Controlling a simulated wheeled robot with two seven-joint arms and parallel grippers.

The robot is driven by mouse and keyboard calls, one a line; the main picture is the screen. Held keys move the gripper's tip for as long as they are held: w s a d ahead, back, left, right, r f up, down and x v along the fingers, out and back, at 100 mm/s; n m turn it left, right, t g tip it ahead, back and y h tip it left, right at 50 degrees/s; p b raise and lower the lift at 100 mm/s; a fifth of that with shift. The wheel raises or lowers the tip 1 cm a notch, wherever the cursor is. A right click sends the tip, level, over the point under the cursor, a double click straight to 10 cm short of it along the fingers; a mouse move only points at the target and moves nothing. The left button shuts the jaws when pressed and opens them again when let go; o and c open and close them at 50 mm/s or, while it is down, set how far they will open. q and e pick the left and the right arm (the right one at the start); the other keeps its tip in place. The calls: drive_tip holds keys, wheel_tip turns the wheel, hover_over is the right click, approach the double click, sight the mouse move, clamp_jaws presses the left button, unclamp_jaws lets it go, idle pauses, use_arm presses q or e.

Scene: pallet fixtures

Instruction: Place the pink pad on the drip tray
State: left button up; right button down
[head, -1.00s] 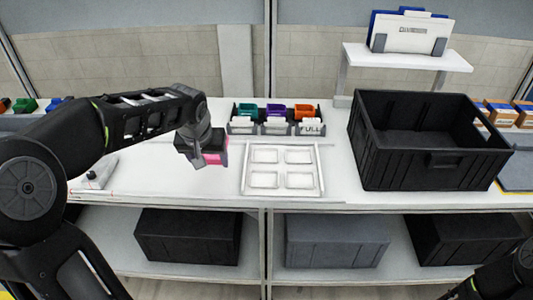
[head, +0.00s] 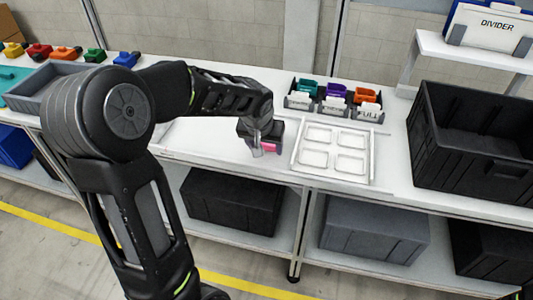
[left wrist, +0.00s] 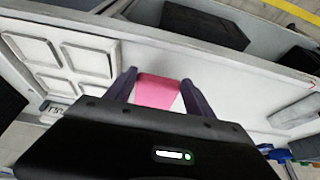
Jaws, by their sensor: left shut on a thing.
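The pink pad (left wrist: 157,91) is between the two fingers of my left gripper (left wrist: 160,82) in the left wrist view. In the head view the left gripper (head: 258,150) is shut on the pad (head: 269,148), which is mostly hidden by the gripper. They are over the white bench, just left of a white tray with four-sided recesses (head: 293,160), which I take to be the drip tray. The tray also shows at the left of the left wrist view (left wrist: 84,90); its recesses look empty. My right gripper is not in view.
Behind the tray stands a black holder (head: 318,113) with teal, purple and orange bins. A large black crate (head: 470,180) stands to the right.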

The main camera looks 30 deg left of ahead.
sight(266, 160)
use_arm(q)
drive_tip(key=shift+f, duration=1.85)
drive_tip(key=shift+f, duration=0.15)
drive_tip(key=o, duration=1.3)
drive_tip(key=shift+r, duration=0.4)
drive_tip(key=v, duration=1.1)
drive_tip(key=shift+s+d+r, duration=0.15)
drive_tip(key=shift+r, duration=0.1)
